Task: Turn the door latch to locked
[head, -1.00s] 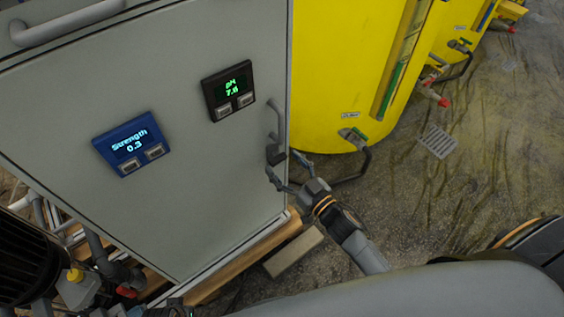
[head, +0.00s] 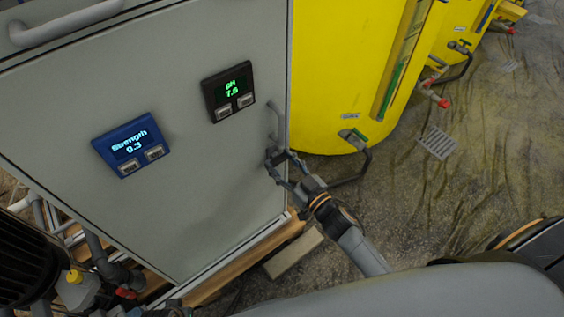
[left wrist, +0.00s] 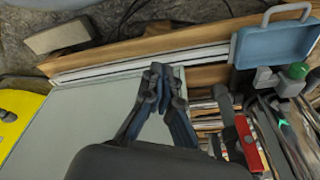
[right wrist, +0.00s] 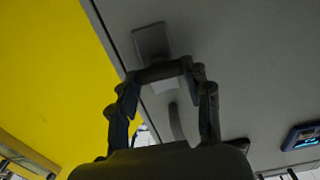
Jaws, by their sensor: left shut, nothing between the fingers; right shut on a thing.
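The door latch (head: 274,156) is a small dark grey piece near the right edge of the grey cabinet door (head: 215,185), just below the door handle (head: 273,120). In the right wrist view, its squarish grey part (right wrist: 152,40) shows just beyond the fingertips. My right gripper (head: 281,166) is at the latch, shut on it; its fingers also show in the right wrist view (right wrist: 165,72). They hide part of the latch. My left gripper (left wrist: 162,82) is shut and empty in the left wrist view, low by the cabinet's bottom edge.
A blue Strength display (head: 130,145) and a black pH display (head: 229,91) stick out from the door. A yellow tank (head: 340,75) with a valve stands right of the cabinet. Pipes and a red-handled valve (left wrist: 246,142) are near my left gripper.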

